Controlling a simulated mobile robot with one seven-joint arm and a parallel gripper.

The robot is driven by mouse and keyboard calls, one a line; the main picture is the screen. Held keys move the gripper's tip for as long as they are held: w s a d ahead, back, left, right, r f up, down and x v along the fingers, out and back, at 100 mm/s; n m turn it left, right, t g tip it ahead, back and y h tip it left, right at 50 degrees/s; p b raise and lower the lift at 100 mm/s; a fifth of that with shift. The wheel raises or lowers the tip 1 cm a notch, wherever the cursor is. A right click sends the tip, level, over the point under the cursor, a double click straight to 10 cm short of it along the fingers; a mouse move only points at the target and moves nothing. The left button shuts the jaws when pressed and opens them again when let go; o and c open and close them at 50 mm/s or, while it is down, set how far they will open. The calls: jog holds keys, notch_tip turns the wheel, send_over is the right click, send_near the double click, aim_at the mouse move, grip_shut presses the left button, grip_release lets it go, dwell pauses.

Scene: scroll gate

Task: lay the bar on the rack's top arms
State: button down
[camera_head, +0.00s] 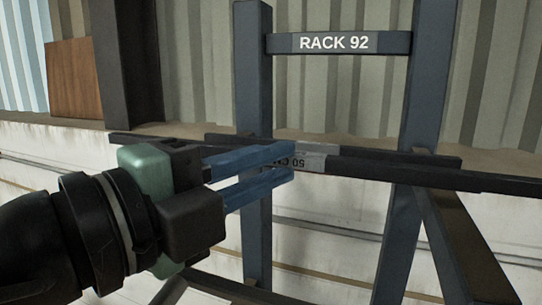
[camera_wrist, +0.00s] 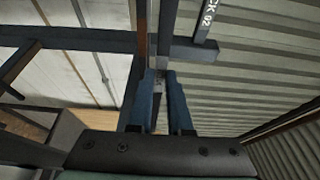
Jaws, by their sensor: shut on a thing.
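The long dark bar (camera_head: 505,183) runs across the head view in front of the rack's posts, sloping slightly down to the right in the picture. It bears a pale band with an upside-down marking (camera_head: 312,162). My gripper (camera_head: 291,162) reaches in from the left, its blue fingers shut on the bar beside this band. In the wrist view my gripper (camera_wrist: 160,78) has its fingertips close together. The rack has a left post (camera_head: 252,90) and a right post (camera_head: 425,90). Whether the bar touches the rack's arms cannot be told; contact is hidden.
A sign reading RACK 92 (camera_head: 337,42) spans the posts above the bar. A shorter dark beam (camera_head: 385,153) lies just behind the bar. A slanted dark member (camera_head: 462,250) stands at the lower right. A corrugated wall and a brown panel (camera_head: 75,80) are behind.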

jog(key=shift+f, duration=0.25)
jog(key=c, duration=0.8)
grip_release()
jog(key=shift+o, duration=0.2)
